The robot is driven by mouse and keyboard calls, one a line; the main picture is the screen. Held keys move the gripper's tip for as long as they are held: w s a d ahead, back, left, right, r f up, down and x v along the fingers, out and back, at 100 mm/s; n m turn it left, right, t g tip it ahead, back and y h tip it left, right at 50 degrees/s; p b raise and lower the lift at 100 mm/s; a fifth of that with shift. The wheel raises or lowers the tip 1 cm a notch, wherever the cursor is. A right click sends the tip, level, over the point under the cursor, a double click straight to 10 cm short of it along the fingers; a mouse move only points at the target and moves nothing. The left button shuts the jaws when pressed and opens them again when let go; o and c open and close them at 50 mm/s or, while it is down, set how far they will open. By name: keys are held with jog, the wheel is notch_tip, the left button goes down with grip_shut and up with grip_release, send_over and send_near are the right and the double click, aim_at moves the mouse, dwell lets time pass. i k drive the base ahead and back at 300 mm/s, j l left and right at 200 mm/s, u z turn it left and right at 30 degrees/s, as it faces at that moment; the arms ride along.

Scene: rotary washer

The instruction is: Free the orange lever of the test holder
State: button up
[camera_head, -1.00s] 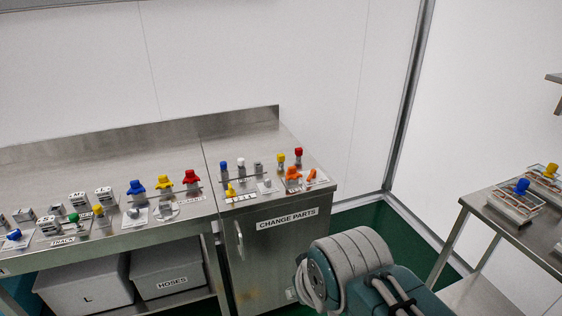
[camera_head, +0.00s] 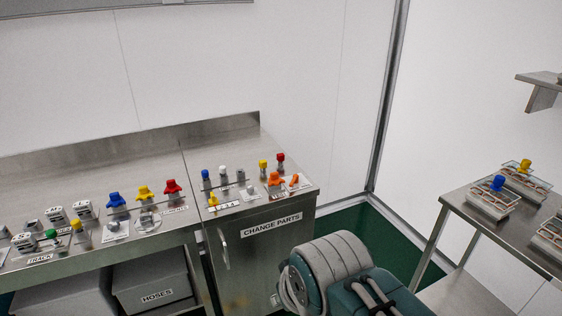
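An orange lever (camera_head: 294,181) sits near the front right corner of the steel cabinet top marked CHANGE PARTS. Just left of it is an orange knob-like part (camera_head: 275,179) on a small plate. Both are too small for me to tell how the lever is held, or which plate is the test holder. My arm shows at the bottom, in front of the cabinet's right side. My gripper is not in view.
The steel cabinet (camera_head: 270,255) adjoins a longer bench at left with blue, yellow and red knobs. Yellow and red-topped parts (camera_head: 271,166) stand behind the orange ones. A side table (camera_head: 463,209) with trays is at right. Green floor shows between cabinet and side table.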

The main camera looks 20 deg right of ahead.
aim_at(296, 177)
jog(key=i+l, duration=0.3)
jog(key=l, duration=0.2)
jog(key=i+l, duration=0.3)
jog(key=l, duration=0.15)
jog(key=i+l, duration=0.3)
jog(key=l, duration=0.2)
